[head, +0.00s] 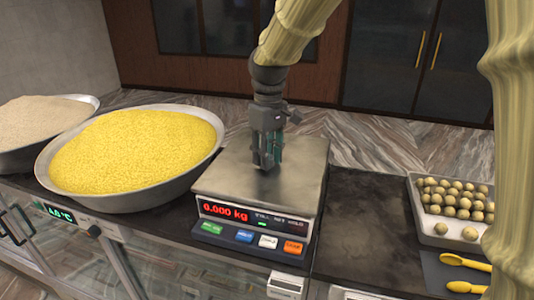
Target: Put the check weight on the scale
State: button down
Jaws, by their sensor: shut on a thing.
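The scale (212,183) stands on the counter in the middle of the head view, with a flat metal plate on top. Its red display reads 0.000 kg. My gripper (266,164) points down over the middle of the plate, its fingertips very close to the surface. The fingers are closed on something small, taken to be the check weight. The fingers hide it almost fully, so its shape is not clear. I cannot tell whether it touches the plate. No other check weight shows on the counter.
A wide metal bowl of yellow grains (130,150) stands close left of the scale, with a bowl of beige powder (40,120) beyond it. At right are a tray of round sweets (425,232) and yellow spoons (465,261). The dark counter (362,225) between scale and tray is clear.

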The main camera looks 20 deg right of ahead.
jog(key=c, duration=1.1)
grip_release()
jog(key=shift+f, duration=0.15)
notch_tip(320, 180, up, 12)
jog(key=b, duration=0.4)
jog(key=shift+d+r, duration=0.15)
jog(key=shift+r, duration=0.1)
